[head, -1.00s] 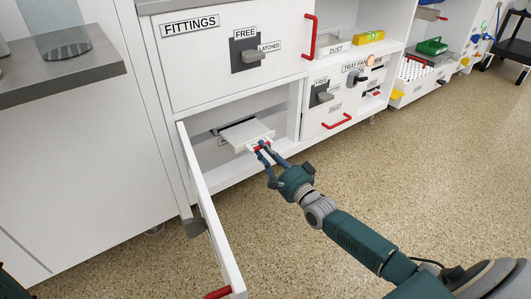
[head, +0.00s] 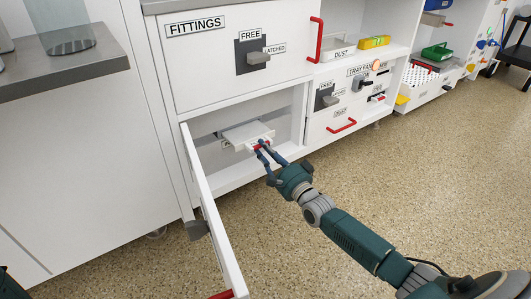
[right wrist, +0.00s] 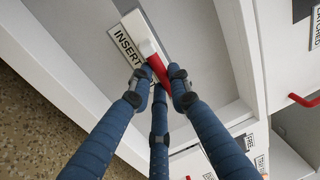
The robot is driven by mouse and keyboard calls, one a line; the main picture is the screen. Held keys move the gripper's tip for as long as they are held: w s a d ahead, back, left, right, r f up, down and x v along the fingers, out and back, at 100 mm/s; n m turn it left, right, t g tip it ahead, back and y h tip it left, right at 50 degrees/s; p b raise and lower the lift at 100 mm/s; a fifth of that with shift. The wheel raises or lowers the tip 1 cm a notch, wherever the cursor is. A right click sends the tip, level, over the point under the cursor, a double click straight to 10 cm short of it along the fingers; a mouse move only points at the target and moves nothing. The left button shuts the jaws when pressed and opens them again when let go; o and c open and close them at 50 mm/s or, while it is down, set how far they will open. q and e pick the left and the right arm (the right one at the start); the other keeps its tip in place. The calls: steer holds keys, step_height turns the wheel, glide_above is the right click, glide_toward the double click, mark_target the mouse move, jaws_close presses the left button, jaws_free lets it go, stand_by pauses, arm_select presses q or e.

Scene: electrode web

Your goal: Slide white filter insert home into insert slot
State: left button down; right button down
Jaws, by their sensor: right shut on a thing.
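The white filter insert (head: 244,133) is a flat white slab in the open lower compartment, its far end at a dark slot (head: 217,135) in the back wall. Part of the slab stands out of the wall. My right gripper (head: 261,147) is shut on the insert's red front grip. In the right wrist view my fingers (right wrist: 160,84) close around the red grip (right wrist: 157,66), beside an INSERT label (right wrist: 127,44). The fingers hide part of the grip. How deep the insert sits in the slot cannot be told.
The compartment's white door (head: 210,205) stands open on the left, with a red handle at its lower end. The FITTINGS drawer front (head: 200,60) is above. A panel with a red handle (head: 341,126) is to the right. The floor in front is clear.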

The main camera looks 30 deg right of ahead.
mark_target(256, 143)
steer(key=shift+w+a+b, duration=0.15)
steer(key=shift+w+b, duration=0.75)
steer(key=shift+w, duration=0.3)
steer(key=shift+w+a+b, duration=0.15)
steer(key=shift+w+b, duration=0.7)
steer(key=shift+w, duration=0.35)
steer(key=shift+w+a+b, duration=0.15)
steer(key=shift+w+b, duration=0.8)
steer(key=shift+w, duration=0.1)
steer(key=shift+w+a+b, duration=0.15)
steer(key=shift+w+b, duration=0.8)
steer(key=shift+w, duration=0.05)
steer(key=c, duration=1.5)
jaws_free()
steer(key=shift+c, duration=0.2)
steer(key=shift+s+f, duration=0.2)
steer(key=shift+s, duration=0.3)
steer(key=s+d+f, duration=0.1)
steer(key=s, duration=1)
steer(key=shift+d, duration=0.25)
